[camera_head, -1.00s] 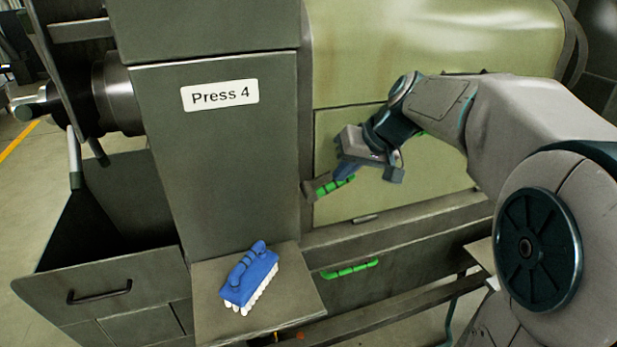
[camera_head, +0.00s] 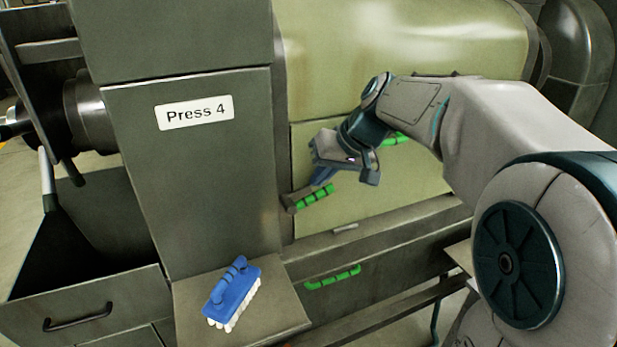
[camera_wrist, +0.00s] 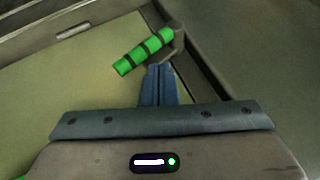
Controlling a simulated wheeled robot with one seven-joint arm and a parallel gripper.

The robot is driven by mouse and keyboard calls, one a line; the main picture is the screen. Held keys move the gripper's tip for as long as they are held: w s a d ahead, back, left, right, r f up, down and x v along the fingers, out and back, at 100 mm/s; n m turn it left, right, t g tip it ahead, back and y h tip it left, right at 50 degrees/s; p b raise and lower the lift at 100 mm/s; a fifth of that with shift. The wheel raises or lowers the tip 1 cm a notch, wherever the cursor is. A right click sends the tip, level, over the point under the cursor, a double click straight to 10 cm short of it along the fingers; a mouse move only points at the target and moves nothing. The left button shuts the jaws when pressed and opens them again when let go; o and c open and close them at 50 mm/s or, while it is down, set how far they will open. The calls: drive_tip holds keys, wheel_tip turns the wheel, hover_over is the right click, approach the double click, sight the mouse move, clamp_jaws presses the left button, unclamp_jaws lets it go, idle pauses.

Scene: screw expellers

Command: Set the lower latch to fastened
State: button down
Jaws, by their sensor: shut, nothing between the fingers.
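The lower latch (camera_head: 314,196) has a green handle with dark bands and a grey pivot at its left end. It sits at the lower left edge of the pale green panel (camera_head: 400,185), its handle slanting up to the right in the head view. My gripper (camera_head: 322,178) is just above the latch, fingers pointing down at it. In the wrist view the blue fingers (camera_wrist: 158,85) are together and empty, close to the latch's green handle (camera_wrist: 144,52). I cannot tell whether they touch it. Another green handle (camera_head: 395,139), partly hidden by my wrist, is higher on the panel.
A blue brush (camera_head: 234,288) with white bristles lies on a grey shelf (camera_head: 285,316) below the Press 4 label (camera_head: 194,113). A green drawer handle (camera_head: 333,277) is on the lower front. A rail (camera_head: 375,236) runs below the panel.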

drive_tip(key=s+d+r, duration=0.3)
drive_tip(key=d+r, duration=0.4)
drive_tip(key=shift+d+r+b, duration=0.15)
drive_tip(key=shift+r+b, duration=0.15)
drive_tip(key=shift+b, duration=0.15)
